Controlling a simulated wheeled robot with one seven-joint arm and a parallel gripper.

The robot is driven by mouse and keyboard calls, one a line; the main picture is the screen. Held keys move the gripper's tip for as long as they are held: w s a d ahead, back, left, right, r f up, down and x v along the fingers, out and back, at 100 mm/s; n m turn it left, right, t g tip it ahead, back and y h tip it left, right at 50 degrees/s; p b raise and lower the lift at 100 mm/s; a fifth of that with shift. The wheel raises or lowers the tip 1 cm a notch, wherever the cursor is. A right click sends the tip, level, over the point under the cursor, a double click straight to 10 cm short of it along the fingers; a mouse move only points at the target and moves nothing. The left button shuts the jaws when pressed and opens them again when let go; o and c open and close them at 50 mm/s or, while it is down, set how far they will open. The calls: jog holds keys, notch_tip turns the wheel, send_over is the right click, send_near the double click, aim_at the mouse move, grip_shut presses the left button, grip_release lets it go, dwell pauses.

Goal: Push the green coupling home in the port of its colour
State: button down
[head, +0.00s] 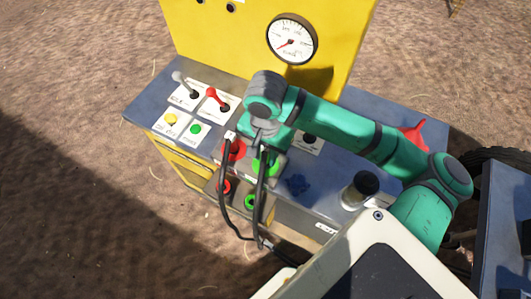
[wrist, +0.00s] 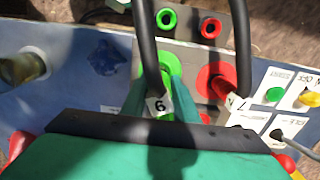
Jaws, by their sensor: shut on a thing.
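My gripper (wrist: 162,92) is shut on the green coupling, whose black hose (wrist: 149,50) carries a white numbered tag (wrist: 158,107). Most of the coupling is hidden by the fingers and hose. A green round port (wrist: 171,62) lies directly at the fingertips in the wrist view, and its green also shows beneath my gripper in the head view (head: 270,162). The coupling is at or just over this port; I cannot tell how deep it sits.
Beside it is a red port (wrist: 213,77) with another black hose. Red (head: 224,186) and green (head: 251,201) sockets sit on the lower front. A gauge (head: 291,40) is on the yellow panel behind.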

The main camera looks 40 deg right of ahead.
jog(key=shift+f, duration=1.3)
dwell(4.2)
jog(key=c, duration=1.3)
grip_release()
jog(key=shift+c, duration=0.2)
jog(key=o, duration=0.4)
jog(key=shift+r, duration=0.15)
jog(key=shift+r, duration=3.45)
